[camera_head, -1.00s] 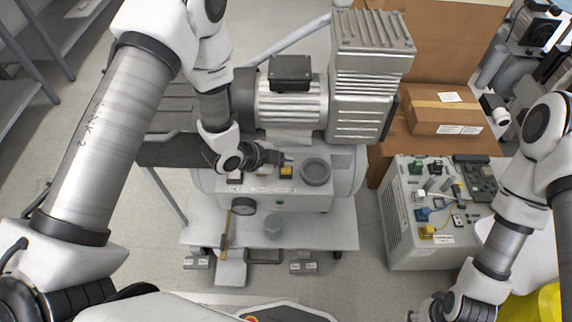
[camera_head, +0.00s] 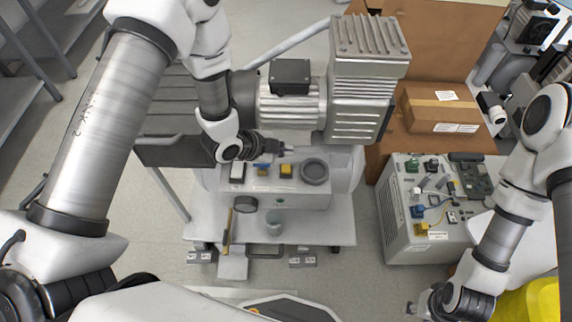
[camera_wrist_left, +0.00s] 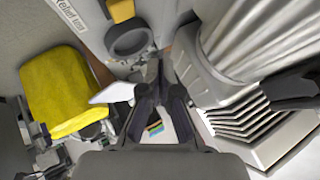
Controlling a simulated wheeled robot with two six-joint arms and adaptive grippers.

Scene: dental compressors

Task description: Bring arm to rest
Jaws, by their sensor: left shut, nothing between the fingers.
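My left gripper (camera_head: 284,149) is shut and empty in the head view. It hovers above the compressor's front panel (camera_head: 290,200), beside the silver motor (camera_head: 292,108). In the left wrist view its fingers (camera_wrist_left: 160,80) are together. A white, a blue (camera_head: 264,167) and a yellow (camera_head: 286,171) part sit on the panel, with a dark ring (camera_head: 315,171) to their right. The ring also shows in the left wrist view (camera_wrist_left: 128,40). My right gripper (camera_head: 416,308) is low at the right near the bottom edge, small and partly cut off; its jaws are unclear.
A grey cabinet (camera_head: 402,232) with small electrical parts on top stands to the right. A cardboard box (camera_head: 442,110) lies on a brown surface behind it. A yellow object (camera_head: 540,302) is at the bottom right. Open floor (camera_head: 115,205) lies to the left of the compressor.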

